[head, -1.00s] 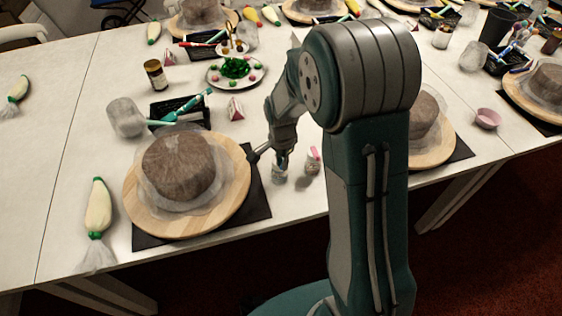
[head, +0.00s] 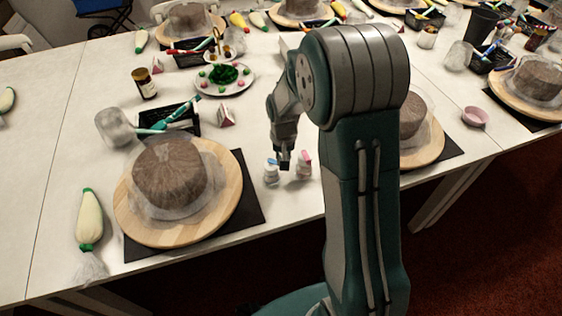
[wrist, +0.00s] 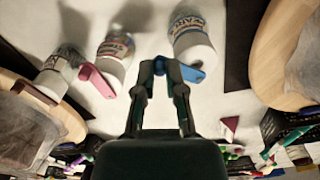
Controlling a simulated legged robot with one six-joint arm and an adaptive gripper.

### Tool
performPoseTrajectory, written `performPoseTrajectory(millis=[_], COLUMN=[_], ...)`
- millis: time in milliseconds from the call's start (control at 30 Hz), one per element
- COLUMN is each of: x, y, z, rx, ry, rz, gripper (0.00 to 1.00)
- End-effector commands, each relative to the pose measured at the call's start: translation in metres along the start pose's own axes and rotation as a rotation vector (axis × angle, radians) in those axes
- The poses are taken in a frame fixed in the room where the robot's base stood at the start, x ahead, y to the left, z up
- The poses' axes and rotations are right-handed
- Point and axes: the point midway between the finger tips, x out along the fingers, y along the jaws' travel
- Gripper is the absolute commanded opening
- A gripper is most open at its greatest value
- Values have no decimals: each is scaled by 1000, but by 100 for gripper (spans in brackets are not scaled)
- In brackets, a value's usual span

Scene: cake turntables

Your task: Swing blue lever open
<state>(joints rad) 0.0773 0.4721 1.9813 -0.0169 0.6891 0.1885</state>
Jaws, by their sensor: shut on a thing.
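The blue lever (wrist: 192,73) sits at the end of a small white bottle with a printed label (wrist: 190,38) in the wrist view. In the head view, this bottle (head: 271,175) stands upright on the table, with its blue lever (head: 272,161) on top. My gripper (wrist: 161,68) has its fingertips close together around the lever's end; it is also just right of the bottle's top in the head view (head: 284,163). The fingertips partly hide the lever. A similar bottle (head: 304,170) with a pink lever (wrist: 97,80) stands close to the right.
A wooden turntable (head: 225,205) with a wrapped brown cake (head: 169,176) is on the left. Another turntable (head: 430,150) is partly behind my arm. A plate of sweets (head: 224,80) and a black tray (head: 185,119) stand farther back. Bare table lies between the bottles and plate.

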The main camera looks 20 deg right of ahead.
Motion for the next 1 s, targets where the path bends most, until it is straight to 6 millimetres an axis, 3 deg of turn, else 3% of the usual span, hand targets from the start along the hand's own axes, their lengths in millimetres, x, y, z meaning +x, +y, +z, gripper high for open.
performPoseTrajectory(millis=[333,1000], x=[0,0], y=[3,3], z=[-6,-6], rx=[-148,-157], ry=[0,1], rz=[0,0], gripper=[0,0])
